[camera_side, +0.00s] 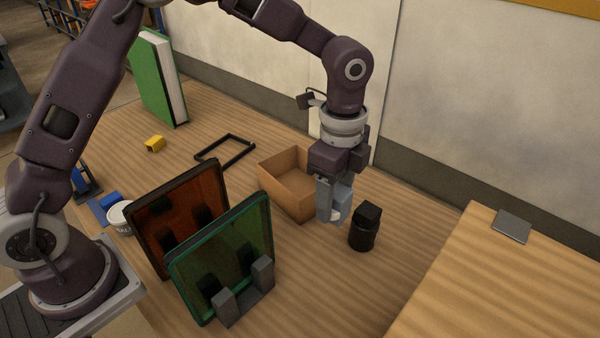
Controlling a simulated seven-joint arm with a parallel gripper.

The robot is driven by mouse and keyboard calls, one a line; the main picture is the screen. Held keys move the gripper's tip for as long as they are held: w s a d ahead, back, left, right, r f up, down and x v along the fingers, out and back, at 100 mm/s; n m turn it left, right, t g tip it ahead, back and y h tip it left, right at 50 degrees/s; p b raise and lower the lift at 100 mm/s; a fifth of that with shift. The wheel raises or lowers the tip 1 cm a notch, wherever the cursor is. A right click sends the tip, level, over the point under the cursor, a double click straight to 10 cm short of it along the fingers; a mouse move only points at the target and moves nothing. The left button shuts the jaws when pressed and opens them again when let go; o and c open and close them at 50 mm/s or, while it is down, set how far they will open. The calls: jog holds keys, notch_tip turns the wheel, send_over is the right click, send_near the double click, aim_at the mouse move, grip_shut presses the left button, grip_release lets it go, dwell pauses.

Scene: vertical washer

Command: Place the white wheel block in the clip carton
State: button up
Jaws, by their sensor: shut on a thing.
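My gripper (333,217) points down just right of the open brown carton (303,203), above the wooden table. Its grey fingers are shut on a small white thing (336,215), which I take to be the white wheel block. Only a bit of it shows between the fingertips; the rest is hidden. The brown carton, which I take to be the clip carton, stands open at the top. Its visible inside looks empty; the gripper covers part of its right side.
A black cylinder with a black block on top (363,230) stands close right of my gripper. Green (230,255) and amber (180,215) panels stand upright front left. A black frame (225,148), yellow block (155,144), green binder (155,75) and white cup (120,216) lie further left.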

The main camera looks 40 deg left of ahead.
jog(key=w+a+n, duration=0.4)
jog(key=w+a, duration=0.3)
jog(key=a, duration=0.1)
jog(key=n, duration=0.4)
send_over(298, 193)
notch_tip(298, 193, down, 15)
jog(key=shift+w+f, duration=0.1)
jog(key=o, duration=1.6)
notch_tip(298, 193, up, 12)
jog(key=shift+r, duration=0.25)
